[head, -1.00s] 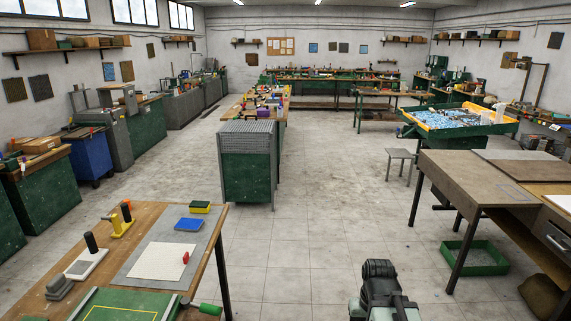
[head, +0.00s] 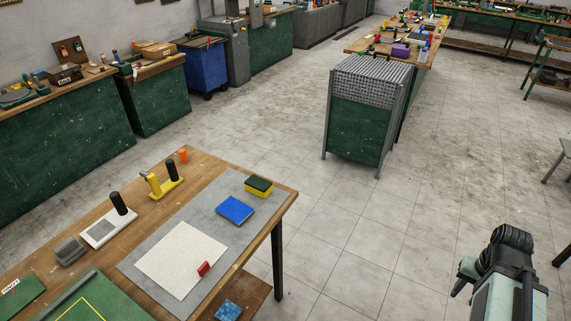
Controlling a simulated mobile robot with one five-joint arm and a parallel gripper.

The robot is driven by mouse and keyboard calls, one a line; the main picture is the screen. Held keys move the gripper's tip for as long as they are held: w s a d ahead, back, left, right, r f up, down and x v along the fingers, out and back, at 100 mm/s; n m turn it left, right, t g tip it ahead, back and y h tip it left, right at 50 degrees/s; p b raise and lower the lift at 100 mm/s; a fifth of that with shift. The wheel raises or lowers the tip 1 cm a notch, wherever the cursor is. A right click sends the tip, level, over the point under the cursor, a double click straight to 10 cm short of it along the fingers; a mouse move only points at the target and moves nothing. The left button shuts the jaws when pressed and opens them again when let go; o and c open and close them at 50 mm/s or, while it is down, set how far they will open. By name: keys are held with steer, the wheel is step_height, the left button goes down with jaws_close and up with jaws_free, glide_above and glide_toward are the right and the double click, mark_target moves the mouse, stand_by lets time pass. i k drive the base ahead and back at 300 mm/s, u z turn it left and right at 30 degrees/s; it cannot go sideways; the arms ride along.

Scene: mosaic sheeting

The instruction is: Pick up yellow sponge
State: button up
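The yellow sponge (head: 258,190) has a dark green top layer. It lies near the far right corner of the wooden workbench (head: 213,167), on a grey mat (head: 222,190). A blue block (head: 235,210) lies just in front of it, apart from it. My arm stands at the lower right, over the floor and well away from the bench. What seems to be my gripper (head: 465,276) is small and partly hidden by the arm, so its opening cannot be made out. The sponge is clear of it.
A white mosaic sheet (head: 178,262) with a red piece (head: 203,269) lies on the mat. A yellow tool (head: 160,187) and an orange piece (head: 183,156) stand behind. A green rack cabinet (head: 358,128) stands beyond the bench. The tiled floor between bench and arm is clear.

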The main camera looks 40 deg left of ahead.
mark_target(259, 187)
steer(key=i, duration=2.45)
steer(key=u, duration=4.85)
steer(key=i, duration=1.05)
